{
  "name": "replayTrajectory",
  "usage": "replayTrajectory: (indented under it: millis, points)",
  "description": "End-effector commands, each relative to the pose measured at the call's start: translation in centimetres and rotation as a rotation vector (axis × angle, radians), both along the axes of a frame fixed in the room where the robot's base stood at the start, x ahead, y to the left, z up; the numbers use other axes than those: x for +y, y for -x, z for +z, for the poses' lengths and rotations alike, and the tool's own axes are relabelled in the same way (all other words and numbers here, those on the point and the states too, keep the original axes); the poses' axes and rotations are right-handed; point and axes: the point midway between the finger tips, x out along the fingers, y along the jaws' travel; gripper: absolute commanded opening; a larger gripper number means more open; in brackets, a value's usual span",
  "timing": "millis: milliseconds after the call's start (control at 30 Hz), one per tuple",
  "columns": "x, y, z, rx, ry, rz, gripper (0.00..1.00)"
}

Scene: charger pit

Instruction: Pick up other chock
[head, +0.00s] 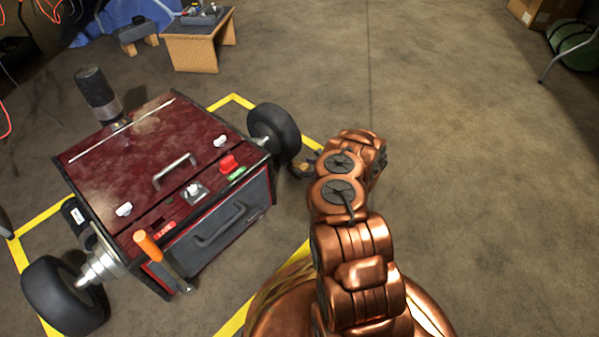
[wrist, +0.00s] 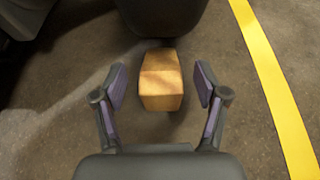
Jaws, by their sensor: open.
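The chock (wrist: 160,85) is a small yellow-orange block on the floor, seen in the wrist view. It sits right by a dark wheel (wrist: 162,15) at the top of that view; I cannot tell whether they touch. My gripper (wrist: 160,84) is open, with one purple-padded finger on each side of the chock and a gap on both sides. In the head view my gripper (head: 303,168) is low by the right wheel (head: 273,131) of the dark red cart, partly hidden by my arm. The chock is hard to make out there.
The dark red cart (head: 150,130) with handles and switches stands inside a yellow floor line (head: 22,255). Its other wheel (head: 63,297) is at lower left. A small wooden table (head: 200,45) stands behind. The floor to the right is clear.

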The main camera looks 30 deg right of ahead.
Motion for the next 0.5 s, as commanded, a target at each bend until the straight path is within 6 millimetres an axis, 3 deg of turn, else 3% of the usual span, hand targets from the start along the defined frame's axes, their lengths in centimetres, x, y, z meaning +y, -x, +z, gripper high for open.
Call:
replayTrajectory:
  millis: [133,367,500]
  points:
    - [0.4,-1.6,-0.9,-0.002,0.0,0.0,0.73]
    - [0.4,-1.9,-0.8,-0.001,0.0,-0.003,0.73]
    - [0.4,-1.8,-0.8,-0.001,0.0,-0.003,0.61]
